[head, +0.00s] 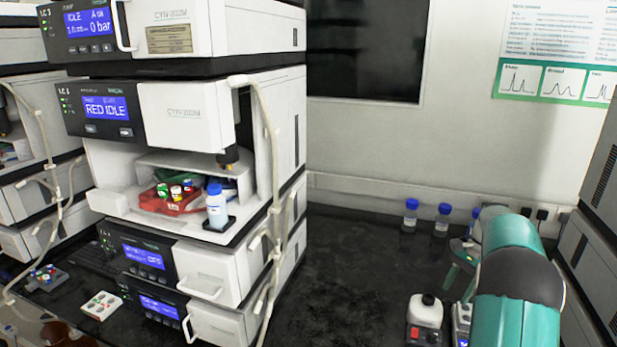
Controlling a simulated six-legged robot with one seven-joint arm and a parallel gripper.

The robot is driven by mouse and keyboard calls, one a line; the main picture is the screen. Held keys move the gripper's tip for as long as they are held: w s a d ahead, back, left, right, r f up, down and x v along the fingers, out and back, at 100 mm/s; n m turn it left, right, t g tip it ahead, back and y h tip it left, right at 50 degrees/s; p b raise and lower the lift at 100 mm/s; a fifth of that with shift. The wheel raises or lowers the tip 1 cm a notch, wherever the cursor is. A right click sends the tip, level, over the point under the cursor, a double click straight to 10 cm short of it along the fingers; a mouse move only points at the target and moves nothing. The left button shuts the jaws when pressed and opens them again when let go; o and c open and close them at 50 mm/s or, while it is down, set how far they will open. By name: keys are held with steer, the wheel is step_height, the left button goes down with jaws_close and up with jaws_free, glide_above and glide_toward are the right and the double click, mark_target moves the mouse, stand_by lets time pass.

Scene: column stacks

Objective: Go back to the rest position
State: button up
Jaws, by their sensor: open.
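My teal arm reaches in from the lower right. My gripper (454,264) shows partly beyond it, over the dark bench at the right, with its fingers apart. Much of it is hidden behind my arm, and I see nothing held in it. The column stack (302,115) stands at the left, well away from my gripper. Its open bay holds a red tray (168,205) with several small capped vials and a white bottle with a blue cap (216,208).
Several blue-capped bottles (441,222) stand by the back wall, near my gripper. A small white device with a black knob (424,316) stands below it, left of my arm. Grey equipment (598,190) borders the right side. The middle bench (345,270) is clear.

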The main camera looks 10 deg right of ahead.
steer(key=s+a+r+n+t+h, duration=0.1)
steer(key=s+a+r+n, duration=0.25)
steer(key=a+r, duration=0.5)
steer(key=s+a+r+n+t+h, duration=0.25)
steer(key=s+a+r, duration=0.25)
steer(key=a+r, duration=0.4)
steer(key=s+a+f+n+t, duration=0.1)
steer(key=s+a+n, duration=0.3)
steer(key=s+a, duration=0.3)
steer(key=s+a+f+n+t, duration=0.1)
steer(key=s+a+n+t, duration=0.1)
steer(key=s+a+n, duration=0.2)
steer(key=s+a, duration=0.3)
steer(key=s, duration=0.4)
steer(key=shift+s+f+h, duration=0.35)
steer(key=shift+s+f, duration=0.05)
steer(key=shift+d+t, duration=0.15)
steer(key=shift+t, duration=0.1)
